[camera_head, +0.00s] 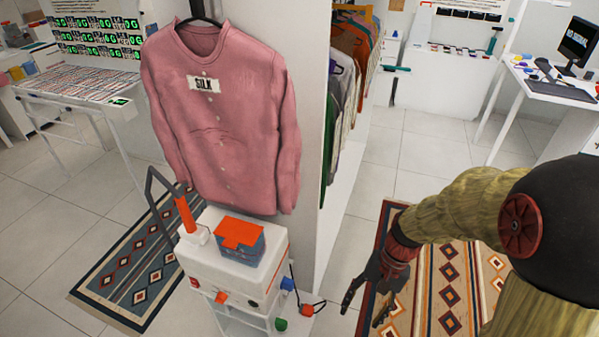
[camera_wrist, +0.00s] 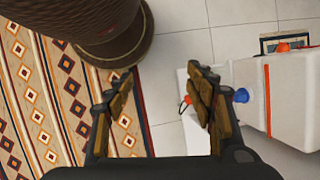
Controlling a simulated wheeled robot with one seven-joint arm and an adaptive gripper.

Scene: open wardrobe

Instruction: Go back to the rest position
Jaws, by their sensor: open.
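My gripper (camera_head: 366,300) is at the lower right in the head view, with its dark fingers spread and nothing between them. It hangs over the edge of the patterned rug, to the right of the white appliance and apart from it. In the wrist view the two fingers (camera_wrist: 160,105) stand wide apart, with rug and pale floor behind them. My arm comes in from the right side of the head view.
A white appliance (camera_head: 222,276) with an orange-topped blue box (camera_head: 240,243) stands below a pink shirt (camera_head: 225,120) labelled SILK. The wardrobe's white side panel (camera_head: 305,95) rises behind. Clothes hang inside. Rugs (camera_head: 455,290) lie on tiles. A desk (camera_head: 555,85) stands at far right.

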